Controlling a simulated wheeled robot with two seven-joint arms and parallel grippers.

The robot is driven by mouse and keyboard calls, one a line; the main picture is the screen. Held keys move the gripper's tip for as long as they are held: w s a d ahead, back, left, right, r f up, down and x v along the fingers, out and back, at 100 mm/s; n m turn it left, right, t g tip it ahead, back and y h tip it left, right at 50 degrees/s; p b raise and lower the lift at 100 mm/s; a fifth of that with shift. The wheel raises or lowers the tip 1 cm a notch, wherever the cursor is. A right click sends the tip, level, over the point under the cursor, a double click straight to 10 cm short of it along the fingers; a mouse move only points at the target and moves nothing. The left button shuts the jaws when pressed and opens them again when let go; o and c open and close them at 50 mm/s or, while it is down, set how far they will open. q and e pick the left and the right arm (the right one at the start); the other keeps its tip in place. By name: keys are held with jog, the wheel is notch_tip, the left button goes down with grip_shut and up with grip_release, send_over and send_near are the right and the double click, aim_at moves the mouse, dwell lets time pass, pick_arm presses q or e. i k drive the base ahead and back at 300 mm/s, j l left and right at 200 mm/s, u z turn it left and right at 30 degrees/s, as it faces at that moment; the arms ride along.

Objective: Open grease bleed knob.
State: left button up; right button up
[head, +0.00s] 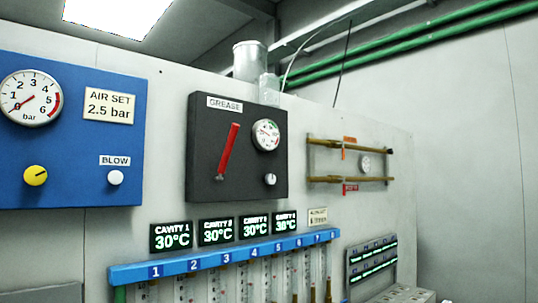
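A black panel labelled GREASE (205,150) is mounted on the grey wall near the middle of the head view. A small light knob (270,179) sits at its lower right, below a round white gauge (266,135). The knob carries no readable label, so I cannot tell for certain that it is the bleed knob, nor how it is set. A red lever (228,151) slants on the left of the panel, its lower end at a small metal pivot. Neither of my grippers is in view.
A blue panel (70,120) with an air gauge, a yellow knob (35,176) and a white BLOW knob (115,177) is at left. Cavity displays (216,232) and a blue numbered rail (225,257) stand below. Brass rods (345,180) are at right. Space before the grease panel looks clear.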

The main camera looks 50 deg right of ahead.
aim_at(270, 179)
jog(key=z, duration=1.5)
